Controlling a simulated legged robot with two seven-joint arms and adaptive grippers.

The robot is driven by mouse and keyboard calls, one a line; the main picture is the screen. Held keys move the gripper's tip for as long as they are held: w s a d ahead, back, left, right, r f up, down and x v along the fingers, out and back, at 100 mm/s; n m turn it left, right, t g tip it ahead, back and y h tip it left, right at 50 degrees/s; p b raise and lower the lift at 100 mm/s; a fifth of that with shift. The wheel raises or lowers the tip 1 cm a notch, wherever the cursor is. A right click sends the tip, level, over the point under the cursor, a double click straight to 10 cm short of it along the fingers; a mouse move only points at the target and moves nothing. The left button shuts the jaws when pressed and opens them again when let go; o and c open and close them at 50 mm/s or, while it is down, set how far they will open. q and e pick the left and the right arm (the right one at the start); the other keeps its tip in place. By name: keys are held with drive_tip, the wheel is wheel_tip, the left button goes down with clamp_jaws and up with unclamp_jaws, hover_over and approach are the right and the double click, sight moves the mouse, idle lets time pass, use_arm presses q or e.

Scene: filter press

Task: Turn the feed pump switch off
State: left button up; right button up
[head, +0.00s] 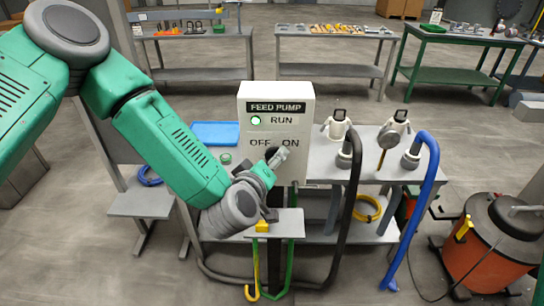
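The feed pump box (262,188) is a pale upright panel labelled FEED PUMP, with a lit green RUN lamp (256,120). Below the lamp are the words OFF on the left and ON on the right. The dark switch knob (271,151) shows only partly between these words; my gripper hides the rest, so I cannot tell its position. My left arm comes in from the left, and its gripper (279,157) is right at the switch, below the lettering. I cannot tell whether its fingers are open, shut or touching the knob. My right gripper is not in view.
A grey bench (320,165) holds a blue tray (215,133) and white fittings with a black hose (352,200) and a blue hose (427,195). An orange drum vacuum (485,255) stands at the right. Benches with tools line the back; open floor lies between.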

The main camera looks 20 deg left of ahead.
use_arm(q)
drive_tip(key=shift+x, duration=0.85)
drive_tip(key=shift+w+d, duration=0.15)
drive_tip(key=shift+d, duration=0.35)
drive_tip(key=shift+a, duration=0.1)
drive_tip(key=c, duration=1.2)
drive_tip(key=shift+o, duration=0.2)
drive_tip(key=shift+a, duration=0.1)
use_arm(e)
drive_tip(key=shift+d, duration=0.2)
